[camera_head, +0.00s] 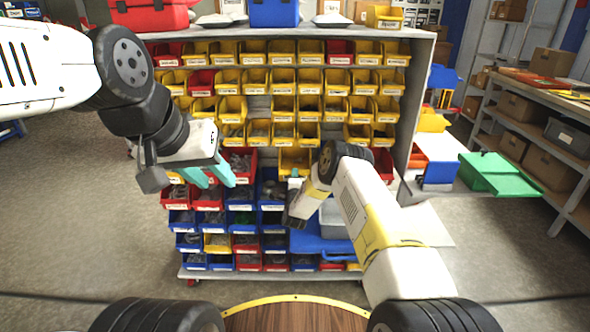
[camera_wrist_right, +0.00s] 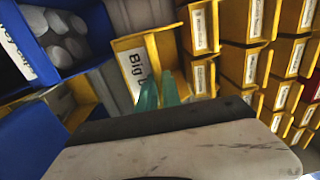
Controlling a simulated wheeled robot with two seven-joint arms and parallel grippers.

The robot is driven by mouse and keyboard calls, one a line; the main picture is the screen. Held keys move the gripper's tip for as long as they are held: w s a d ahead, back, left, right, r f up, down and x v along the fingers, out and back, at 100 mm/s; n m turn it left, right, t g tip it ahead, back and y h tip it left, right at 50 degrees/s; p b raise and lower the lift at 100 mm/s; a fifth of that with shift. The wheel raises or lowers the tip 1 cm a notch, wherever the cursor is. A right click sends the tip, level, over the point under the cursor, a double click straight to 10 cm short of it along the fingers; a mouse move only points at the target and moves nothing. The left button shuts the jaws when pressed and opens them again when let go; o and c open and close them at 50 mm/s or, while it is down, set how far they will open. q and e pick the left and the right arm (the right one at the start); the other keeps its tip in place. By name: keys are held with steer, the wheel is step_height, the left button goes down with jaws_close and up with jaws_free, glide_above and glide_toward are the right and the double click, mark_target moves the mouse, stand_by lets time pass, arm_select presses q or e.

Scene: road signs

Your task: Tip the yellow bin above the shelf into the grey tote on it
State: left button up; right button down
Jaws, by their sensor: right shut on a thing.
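A yellow bin (camera_head: 294,160) is in the middle of the bin rack, just left of my right forearm. In the right wrist view the yellow bin (camera_wrist_right: 129,47) shows a white label starting with "Big". My right gripper (camera_wrist_right: 160,90) has its teal fingers close together at the bin's edge, shut on it. In the head view the right fingers are mostly hidden by the wrist. A grey box (camera_head: 330,219), perhaps the tote, is partly hidden behind my right arm, above a blue case. My left gripper (camera_head: 212,178) is empty, its teal fingers apart in front of the rack's left side.
The rack (camera_head: 409,95) holds many yellow, red and blue bins around the right gripper. A green box (camera_head: 490,173) sits on a side surface at the right. Shelves with cardboard boxes (camera_head: 551,62) stand further right. The floor at the left (camera_head: 70,210) is clear.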

steer(key=s, duration=2.9)
stand_by(0.4)
steer(key=shift+s, duration=0.1)
